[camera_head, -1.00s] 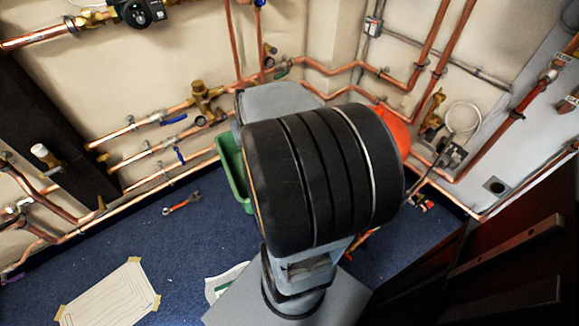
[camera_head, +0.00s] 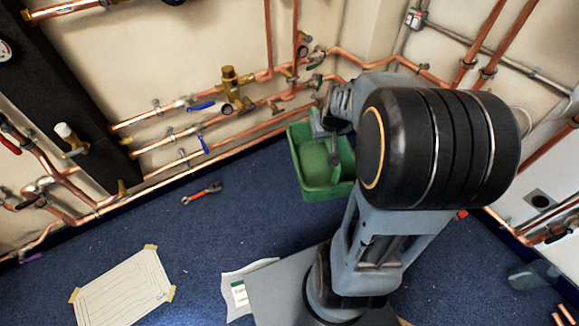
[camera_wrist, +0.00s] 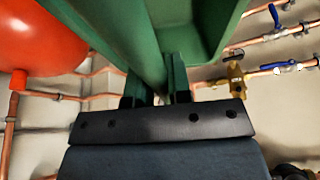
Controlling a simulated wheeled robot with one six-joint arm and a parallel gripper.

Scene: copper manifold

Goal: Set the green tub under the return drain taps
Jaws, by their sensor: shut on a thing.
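The green tub (camera_head: 326,192) is near the wall's pipework in the head view, open side up, with its inside showing empty. My gripper (camera_head: 333,137) reaches its far right side, partly hidden by my arm. In the wrist view my gripper (camera_wrist: 155,88) is shut on the wall of the tub (camera_wrist: 210,25), which fills the top middle. I cannot tell whether the tub touches the floor. Brass valves and taps on copper pipes, including a brass valve body (camera_head: 235,90), line the wall behind and left of the tub. I cannot tell which are the return drain taps.
A red-handled wrench (camera_head: 201,193) lies on the blue floor left of the tub. A taped paper sheet (camera_head: 125,290) lies at front left. Blue-handled valves (camera_head: 200,106) stick out from the wall. A red vessel (camera_wrist: 45,35) is close at left in the wrist view.

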